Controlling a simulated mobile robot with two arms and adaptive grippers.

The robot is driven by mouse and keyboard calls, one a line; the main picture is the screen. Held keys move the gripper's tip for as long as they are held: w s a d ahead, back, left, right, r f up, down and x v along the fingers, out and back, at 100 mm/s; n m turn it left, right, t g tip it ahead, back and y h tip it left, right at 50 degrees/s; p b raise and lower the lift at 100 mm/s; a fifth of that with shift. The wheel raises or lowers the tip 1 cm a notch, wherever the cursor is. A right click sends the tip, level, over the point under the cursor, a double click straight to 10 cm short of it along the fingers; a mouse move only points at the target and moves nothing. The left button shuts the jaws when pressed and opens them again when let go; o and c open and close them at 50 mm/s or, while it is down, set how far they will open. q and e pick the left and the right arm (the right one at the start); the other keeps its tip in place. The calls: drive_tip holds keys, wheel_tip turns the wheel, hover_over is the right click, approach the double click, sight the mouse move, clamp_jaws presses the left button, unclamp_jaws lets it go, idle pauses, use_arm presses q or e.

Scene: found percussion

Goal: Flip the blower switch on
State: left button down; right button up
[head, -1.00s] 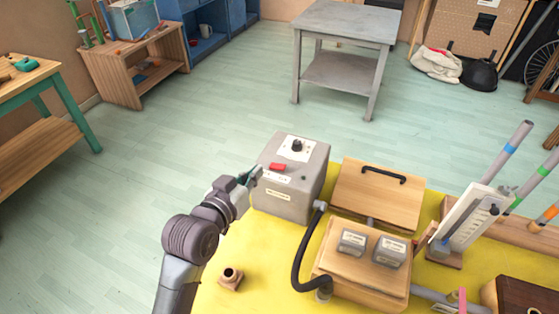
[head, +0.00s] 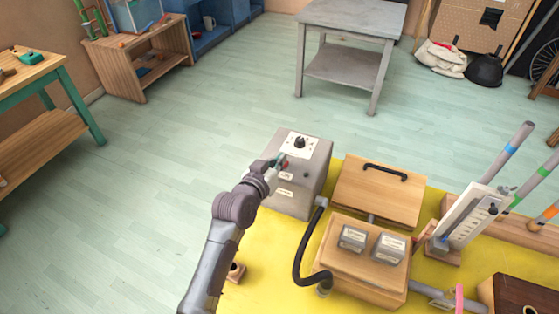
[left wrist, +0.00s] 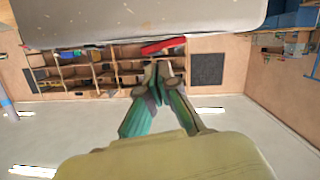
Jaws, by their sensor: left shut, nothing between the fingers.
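The grey blower box (head: 313,168) stands at the back left of the yellow table, with a black knob (head: 299,142) on a white plate on top. Its red switch (head: 285,161) is mostly hidden behind my left gripper (head: 276,163) in the head view. In the left wrist view the red switch (left wrist: 163,46) shows at the edge of the grey box, just beyond the fingertips (left wrist: 157,72). The left gripper is shut and empty, right by the switch; I cannot tell whether it touches, or which way the switch is set. My right gripper is not in view.
A black hose (head: 301,252) runs from the box to a wooden box (head: 365,280) with two grey blocks on top. A wooden lid with a black handle (head: 384,171) lies behind it. A small wooden piece (head: 236,272) lies beside my left arm. Tubes stand at right.

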use_arm(q)
drive_tip(key=shift+d+f, duration=0.1)
drive_tip(key=shift+f, duration=0.35)
